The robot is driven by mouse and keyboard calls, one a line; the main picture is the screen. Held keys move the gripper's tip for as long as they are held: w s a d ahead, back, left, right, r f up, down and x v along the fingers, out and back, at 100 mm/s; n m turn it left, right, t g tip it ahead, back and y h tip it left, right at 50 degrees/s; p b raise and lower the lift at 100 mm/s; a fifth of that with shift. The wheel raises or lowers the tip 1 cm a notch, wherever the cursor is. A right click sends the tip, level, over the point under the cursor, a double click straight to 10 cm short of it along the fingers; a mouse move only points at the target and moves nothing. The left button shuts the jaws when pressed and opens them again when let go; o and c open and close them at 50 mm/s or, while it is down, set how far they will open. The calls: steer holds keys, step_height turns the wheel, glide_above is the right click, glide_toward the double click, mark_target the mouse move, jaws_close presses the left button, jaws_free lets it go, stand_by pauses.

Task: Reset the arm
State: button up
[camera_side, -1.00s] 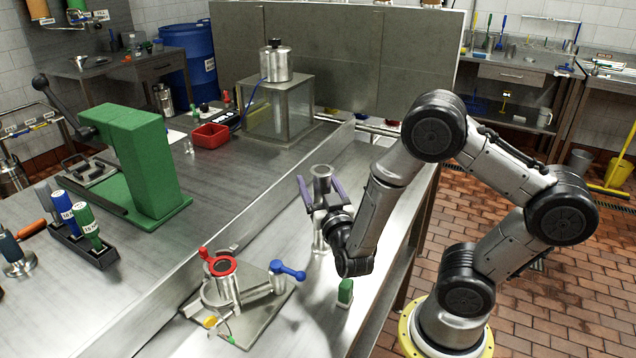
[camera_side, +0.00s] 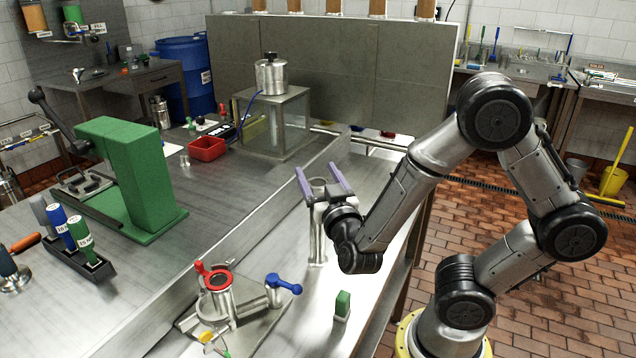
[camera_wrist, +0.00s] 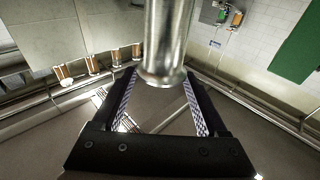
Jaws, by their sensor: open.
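My gripper (camera_side: 315,168) is in the middle of the side view, with its two purple-lined fingers spread apart. A grey metal upright cylinder (camera_side: 317,240) stands on the front counter, and its round top shows between the fingers. In the wrist view a shiny metal cylinder (camera_wrist: 165,35) shows between and beyond the two open fingers (camera_wrist: 160,85). I see no finger closed on it; whether one touches it I cannot tell. My arm is bent, with its elbow high at the right.
A valve assembly with a red-ringed top (camera_side: 217,280) and a blue handle (camera_side: 285,284) stands at the front. A small green block (camera_side: 343,305) is on the counter near my arm. A green press (camera_side: 150,180) and a red bin (camera_side: 207,148) are on the left bench.

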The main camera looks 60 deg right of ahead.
steer(key=shift+d+r, duration=0.25)
steer(key=shift+r, duration=0.1)
steer(key=shift+m+h, duration=0.5)
steer(key=shift+m, duration=0.4)
steer(key=r, duration=0.5)
steer(key=shift+d+r, duration=0.15)
steer(key=shift+d, duration=0.15)
steer(key=w+a+r+n+t+y, duration=0.25)
steer(key=a+r+n+y, duration=0.5)
steer(key=a+y, duration=0.45)
steer(key=s+f+n+g+y, duration=0.1)
steer(key=s+f+g, duration=0.4)
steer(key=s, duration=0.4)
steer(key=s+a+f+n+g+y, duration=0.1)
steer(key=s+f+n+g+y, duration=0.1)
steer(key=s+f+g, duration=0.4)
steer(key=s+f, duration=0.2)
steer(key=s, duration=0.1)
